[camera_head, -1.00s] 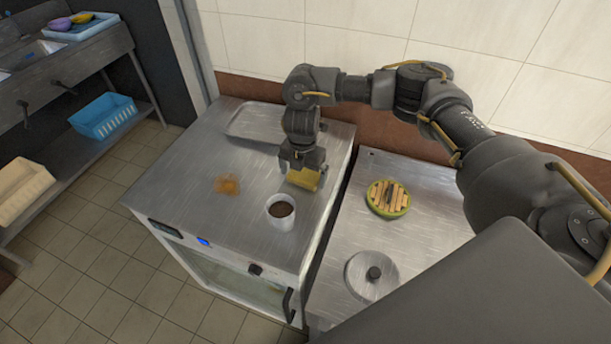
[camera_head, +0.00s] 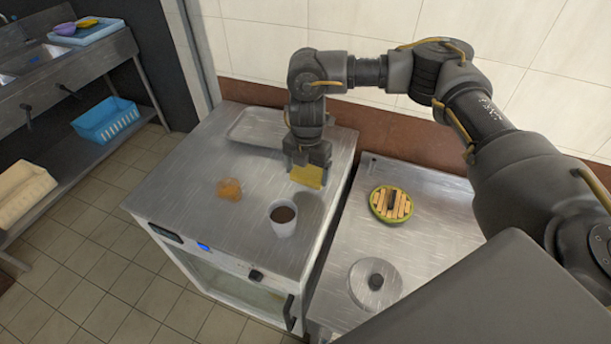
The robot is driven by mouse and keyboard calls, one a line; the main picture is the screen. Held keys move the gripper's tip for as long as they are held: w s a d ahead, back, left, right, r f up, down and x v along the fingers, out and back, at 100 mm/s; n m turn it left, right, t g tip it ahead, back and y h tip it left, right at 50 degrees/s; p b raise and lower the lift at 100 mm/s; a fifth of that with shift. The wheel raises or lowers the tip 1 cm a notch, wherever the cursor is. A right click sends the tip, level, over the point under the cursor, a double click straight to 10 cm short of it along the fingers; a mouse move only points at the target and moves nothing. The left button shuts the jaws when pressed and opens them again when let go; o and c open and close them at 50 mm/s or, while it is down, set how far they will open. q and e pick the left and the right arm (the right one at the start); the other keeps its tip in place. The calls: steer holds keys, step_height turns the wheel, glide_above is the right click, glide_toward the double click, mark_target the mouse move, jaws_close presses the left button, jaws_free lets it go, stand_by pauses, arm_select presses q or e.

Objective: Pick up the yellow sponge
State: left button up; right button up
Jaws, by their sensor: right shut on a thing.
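The yellow sponge (camera_head: 308,177) is held in my right gripper (camera_head: 307,167), which points down over the right part of the steel counter top. The fingers are shut on the sponge and partly hide its upper edge. The sponge is tilted, and it appears to be slightly above the counter, behind the white mug. My left gripper is not in view.
A white mug (camera_head: 283,218) with brown liquid stands just in front of the sponge. A brown stain or spill (camera_head: 230,189) lies to its left. A shallow tray (camera_head: 255,128) is at the back. A trivet (camera_head: 391,203) and a round lid (camera_head: 375,283) lie on the right counter.

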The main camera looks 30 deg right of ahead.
steer(key=s+a+r+b, duration=0.2)
steer(key=s+r, duration=0.6)
steer(key=s, duration=0.4)
